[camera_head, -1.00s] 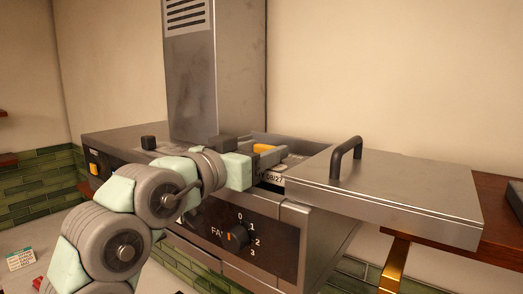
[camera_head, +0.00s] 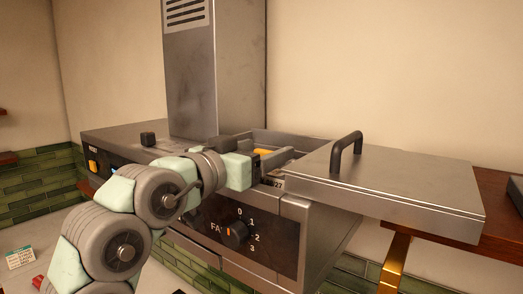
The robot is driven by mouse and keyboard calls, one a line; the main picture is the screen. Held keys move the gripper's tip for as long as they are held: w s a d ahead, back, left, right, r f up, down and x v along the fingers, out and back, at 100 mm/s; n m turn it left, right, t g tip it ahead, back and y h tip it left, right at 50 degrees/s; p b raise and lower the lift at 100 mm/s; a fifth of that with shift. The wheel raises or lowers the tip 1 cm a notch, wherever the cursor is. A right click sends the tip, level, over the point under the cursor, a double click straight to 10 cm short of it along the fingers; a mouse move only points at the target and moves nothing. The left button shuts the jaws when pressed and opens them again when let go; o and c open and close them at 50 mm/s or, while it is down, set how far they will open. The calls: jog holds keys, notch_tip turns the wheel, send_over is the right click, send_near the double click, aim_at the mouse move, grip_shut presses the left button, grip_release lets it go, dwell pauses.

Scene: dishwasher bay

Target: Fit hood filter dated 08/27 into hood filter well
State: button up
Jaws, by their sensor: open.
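The hood filter dated 08/27 (camera_head: 278,184) lies in the hood filter well (camera_head: 295,143), an open recess in the steel hood's top. Only the "27" end of its label and a yellow part (camera_head: 263,152) show; the rest is hidden by my gripper and the well's edge. My gripper (camera_head: 277,166) is open over the filter, its fingers reaching to the right beside the yellow part. I cannot tell whether the fingers touch the filter or whether it is fully seated.
A steel lid (camera_head: 410,188) with a black handle (camera_head: 346,150) sits right of the well. The steel chimney (camera_head: 215,75) rises behind. The front panel carries a fan knob (camera_head: 236,235); a blue light (camera_head: 113,170) shows at its left. A brown shelf (camera_head: 497,205) is at right.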

jog(key=r+b+v, duration=0.1)
jog(key=b+v, duration=0.2)
jog(key=v, duration=0.9)
dwell(1.0)
